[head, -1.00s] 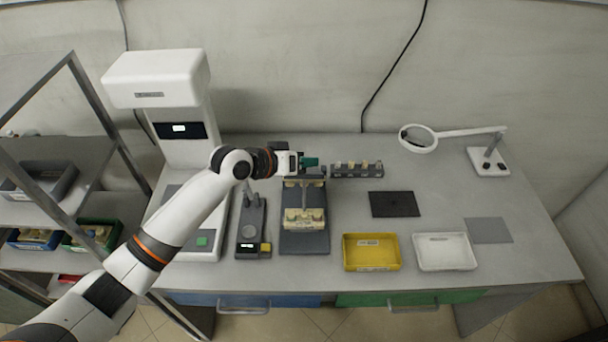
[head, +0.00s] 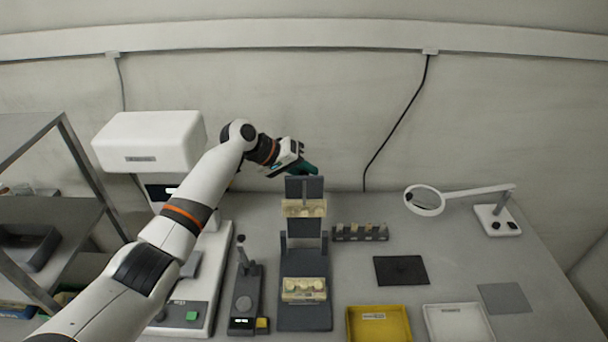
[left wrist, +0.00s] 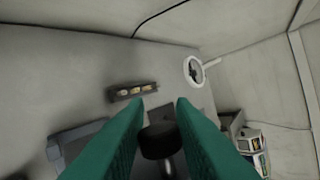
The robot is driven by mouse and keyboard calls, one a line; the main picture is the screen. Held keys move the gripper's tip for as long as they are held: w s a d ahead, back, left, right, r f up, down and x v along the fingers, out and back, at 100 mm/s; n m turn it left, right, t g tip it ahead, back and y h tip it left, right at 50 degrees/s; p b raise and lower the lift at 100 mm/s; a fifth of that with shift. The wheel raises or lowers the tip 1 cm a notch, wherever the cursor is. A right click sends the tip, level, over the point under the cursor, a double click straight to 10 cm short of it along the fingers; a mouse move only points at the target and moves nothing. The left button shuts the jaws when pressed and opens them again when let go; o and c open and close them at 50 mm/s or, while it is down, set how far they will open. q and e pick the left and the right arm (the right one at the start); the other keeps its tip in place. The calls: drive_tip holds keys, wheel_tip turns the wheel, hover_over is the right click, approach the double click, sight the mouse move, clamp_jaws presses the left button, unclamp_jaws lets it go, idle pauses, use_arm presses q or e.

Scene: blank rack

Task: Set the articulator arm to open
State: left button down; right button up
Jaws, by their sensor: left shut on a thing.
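The articulator stands on the bench, its dark base (head: 305,319) bearing a lower tooth cast (head: 304,289). Its upper arm (head: 304,187) is swung up, about upright, with the upper cast (head: 293,208) well apart from the lower one. My left gripper (head: 308,169) is at the top of this arm, its teal fingers partly hidden behind it in the head view. In the left wrist view the teal fingers (left wrist: 160,112) are closed around a dark round knob (left wrist: 160,142), seemingly the arm's handle. My right gripper is not in view.
A small rack of blocks (head: 360,232) stands right of the articulator, with a black mat (head: 401,270), a yellow tray (head: 351,326) and a white tray (head: 430,325) beyond. A slim device (head: 245,302) stands close on the left. A magnifier lamp (head: 424,200) is at the right.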

use_arm(q)
drive_tip(key=shift+w+f, duration=0.2)
drive_tip(key=shift+w, duration=0.2)
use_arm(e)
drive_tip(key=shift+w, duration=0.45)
use_arm(q)
drive_tip(key=shift+f, duration=0.1)
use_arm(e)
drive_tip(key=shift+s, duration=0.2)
use_arm(q)
drive_tip(key=c, duration=1.4)
unclamp_jaws()
drive_tip(key=shift+o, duration=0.6)
drive_tip(key=shift+w, duration=0.15)
drive_tip(key=b+v, duration=0.3)
drive_tip(key=v, duration=0.9)
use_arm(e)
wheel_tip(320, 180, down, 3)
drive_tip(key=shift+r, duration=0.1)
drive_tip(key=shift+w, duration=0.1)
